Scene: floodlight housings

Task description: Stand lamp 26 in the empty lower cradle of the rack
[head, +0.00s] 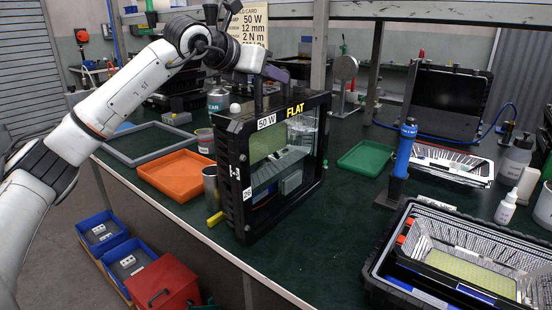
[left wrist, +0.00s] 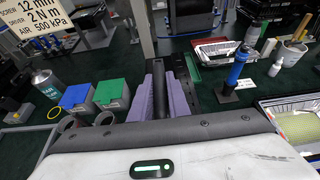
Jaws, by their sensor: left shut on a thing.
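Lamp 26 (head: 235,150) is a boxy black housing with a glass front and labels "50 W", "FLAT" and a small number tag. It is upright near the table's front edge; I cannot tell whether its base touches the table. My left gripper (head: 264,84) is above it, shut on its top handle. In the left wrist view the purple fingers (left wrist: 166,95) stand on both sides of a dark bar. The housing's far side is hidden. I cannot make out the rack or its lower cradle for certain. My right gripper is not in view.
An orange tray (head: 178,175) and a metal cup (head: 211,187) are left of the lamp. A green tray (head: 365,158) lies behind right. A blue-handled tool (head: 404,148) stands upright. A black crate (head: 380,262) fills the right front. Green table between lamp and crate is clear.

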